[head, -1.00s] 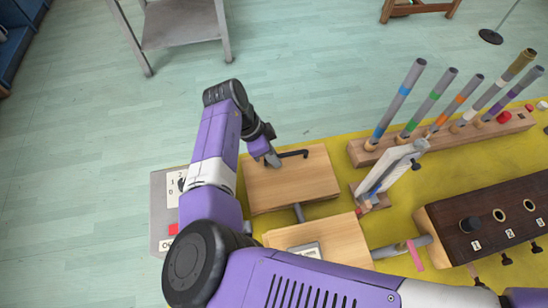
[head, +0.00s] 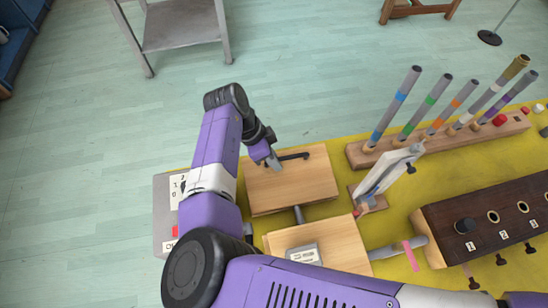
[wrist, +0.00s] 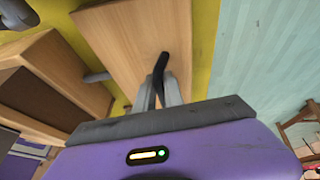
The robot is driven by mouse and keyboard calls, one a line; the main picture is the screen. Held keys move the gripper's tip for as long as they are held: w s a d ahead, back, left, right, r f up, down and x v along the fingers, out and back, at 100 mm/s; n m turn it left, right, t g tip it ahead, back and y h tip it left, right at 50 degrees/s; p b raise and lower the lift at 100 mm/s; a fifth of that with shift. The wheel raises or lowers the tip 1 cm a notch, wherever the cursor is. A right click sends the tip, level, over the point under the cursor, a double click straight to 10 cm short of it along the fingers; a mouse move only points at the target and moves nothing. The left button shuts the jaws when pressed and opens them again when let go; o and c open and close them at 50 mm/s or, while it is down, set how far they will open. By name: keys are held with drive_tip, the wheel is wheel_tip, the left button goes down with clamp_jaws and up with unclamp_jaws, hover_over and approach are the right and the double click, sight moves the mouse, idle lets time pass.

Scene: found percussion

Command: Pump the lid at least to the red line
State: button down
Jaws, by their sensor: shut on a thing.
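The lid is a light wooden board (head: 305,185) with a black bar handle (head: 293,157) on its upper face. My gripper (head: 275,164) is at the left end of this handle, above the board. In the wrist view my gripper (wrist: 160,92) is shut on the black handle (wrist: 161,66), with the board (wrist: 140,35) beyond it. A wooden box (head: 335,237) stands nearer, joined to the board by a short grey pipe (head: 299,214). A pink strip (head: 410,255) sits by a grey tube at the box's right. I cannot make out a red line.
A white angled stand (head: 386,172) is right of the board. A rack of several banded tubes (head: 440,140) and a dark block with holes (head: 490,225) stand further right. A grey panel (head: 165,215) is partly hidden behind my arm.

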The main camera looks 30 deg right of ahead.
drive_tip(key=shift+a+r, duration=0.1)
drive_tip(key=r+p, duration=0.1)
drive_tip(key=s+r+p, duration=0.1)
drive_tip(key=shift+s+a+p, duration=0.1)
drive_tip(key=shift+a+p, duration=0.15)
drive_tip(key=shift+p, duration=0.15)
drive_tip(key=c, duration=1.3)
unclamp_jaws()
drive_tip(key=shift+f, duration=0.1)
drive_tip(key=shift+c, duration=0.2)
drive_tip(key=b+v, duration=0.1)
drive_tip(key=v, duration=0.6)
drive_tip(key=shift+r+b, duration=0.4)
